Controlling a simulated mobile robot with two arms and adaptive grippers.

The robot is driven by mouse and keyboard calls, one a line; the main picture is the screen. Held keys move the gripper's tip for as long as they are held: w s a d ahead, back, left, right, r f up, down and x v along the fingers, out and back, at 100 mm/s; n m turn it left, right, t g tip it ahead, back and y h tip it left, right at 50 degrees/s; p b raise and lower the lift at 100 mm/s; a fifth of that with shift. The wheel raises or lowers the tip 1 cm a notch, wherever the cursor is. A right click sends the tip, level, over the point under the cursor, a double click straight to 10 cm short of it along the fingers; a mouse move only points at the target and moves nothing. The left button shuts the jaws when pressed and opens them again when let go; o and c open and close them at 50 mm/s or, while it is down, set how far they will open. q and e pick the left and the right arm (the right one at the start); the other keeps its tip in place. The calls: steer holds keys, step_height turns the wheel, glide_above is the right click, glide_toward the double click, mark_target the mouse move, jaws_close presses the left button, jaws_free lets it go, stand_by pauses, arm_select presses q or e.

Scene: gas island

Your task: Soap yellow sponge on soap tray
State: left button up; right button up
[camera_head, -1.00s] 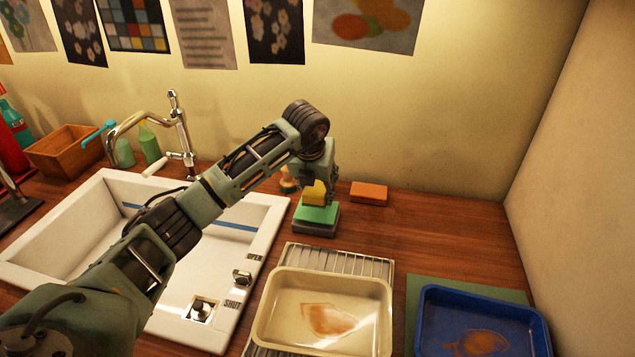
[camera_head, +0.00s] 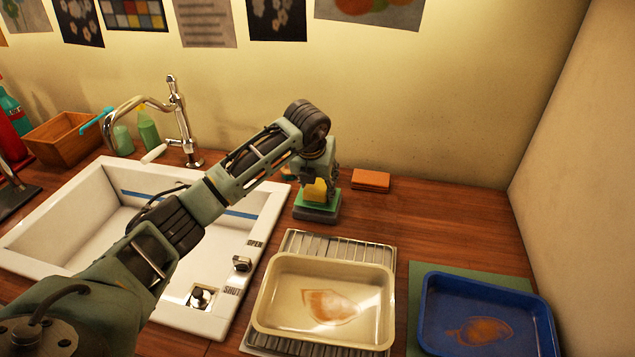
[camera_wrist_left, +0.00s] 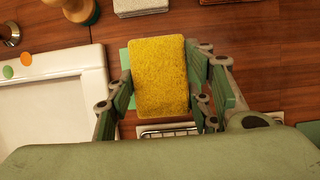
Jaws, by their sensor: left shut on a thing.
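The yellow sponge (camera_head: 316,190) is held upright in my left gripper (camera_head: 321,187), which is shut on it. It sits right over the green top (camera_head: 304,206) of the grey soap tray (camera_head: 316,217), beside the sink. Its lower end looks at or very near the green surface; I cannot tell whether they touch. In the left wrist view the sponge (camera_wrist_left: 158,77) fills the space between the fingers (camera_wrist_left: 160,100), and hides most of the green top (camera_wrist_left: 125,62). My right gripper is not in view.
The white sink (camera_head: 95,220) with its chrome faucet (camera_head: 180,120) lies left. An orange block (camera_head: 371,180) lies behind to the right. A cream tray (camera_head: 325,300) on a metal rack and a blue tray (camera_head: 480,315) stand in front. The counter right of the soap tray is clear.

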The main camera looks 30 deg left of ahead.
mark_target(317, 184)
arm_select(q)
steer(key=shift+f, duration=0.35)
stand_by(0.3)
steer(key=shift+f+b, duration=0.3)
steer(key=shift+b, duration=0.2)
steer(key=shift+f, duration=0.35)
steer(key=shift+f+b, duration=0.15)
steer(key=shift+b, duration=0.2)
stand_by(0.7)
steer(key=shift+r+p, duration=2.05)
steer(key=shift+r, duration=1.55)
